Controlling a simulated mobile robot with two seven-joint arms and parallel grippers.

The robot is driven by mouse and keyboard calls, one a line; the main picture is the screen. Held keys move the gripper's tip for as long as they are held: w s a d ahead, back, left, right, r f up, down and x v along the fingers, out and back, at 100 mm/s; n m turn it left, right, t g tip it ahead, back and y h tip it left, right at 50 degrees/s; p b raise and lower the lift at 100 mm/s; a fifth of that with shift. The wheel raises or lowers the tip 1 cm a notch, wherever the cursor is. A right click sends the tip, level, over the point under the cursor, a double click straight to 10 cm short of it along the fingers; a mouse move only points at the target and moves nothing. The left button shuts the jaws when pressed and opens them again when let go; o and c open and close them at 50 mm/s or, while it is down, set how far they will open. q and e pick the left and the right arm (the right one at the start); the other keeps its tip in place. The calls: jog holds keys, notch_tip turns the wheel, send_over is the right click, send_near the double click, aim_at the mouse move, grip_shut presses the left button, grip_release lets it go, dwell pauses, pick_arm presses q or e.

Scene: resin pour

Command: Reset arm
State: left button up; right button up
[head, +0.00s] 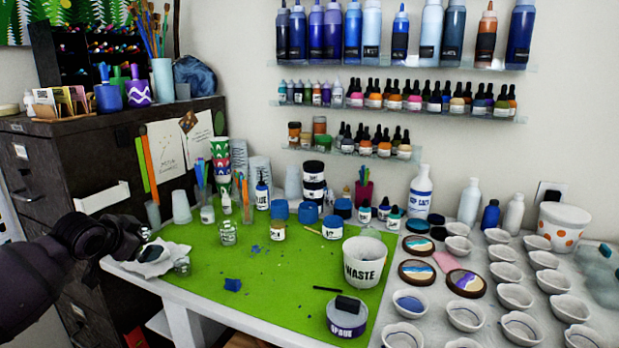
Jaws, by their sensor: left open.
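My left arm comes in from the left edge, and my left gripper (140,238) is at the left end of the green mat (262,296). It is open, and I see nothing held in it. It is close to a crumpled white cloth (165,260) on the table corner; I cannot tell whether they touch. My right gripper is out of view.
Small glass jars (228,233) stand near the left. Several white bowls (465,314) fill the right. The mat's front middle is mostly clear.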

pick_arm(q)
jog(key=s+d+f+n+t+h, duration=0.1)
jog(key=s+d+f+t+h, duration=0.15)
jog(key=s+d+f, duration=1.05)
jog(key=s+f+n+g+y, duration=0.1)
jog(key=s+f+n, duration=0.1)
jog(key=s+f, duration=0.3)
jog(key=s+f+n+y, duration=0.1)
jog(key=s+f, duration=0.5)
jog(key=s, duration=0.8)
jog(key=s+f+n+g+y, duration=0.1)
jog(key=s+f+n+y, duration=0.1)
jog(key=s+f, duration=0.4)
jog(key=s, duration=0.4)
jog(key=shift+s+a+f+n+g, duration=0.2)
jog(key=shift+a+n+g, duration=0.1)
jog(key=shift+a+g, duration=0.1)
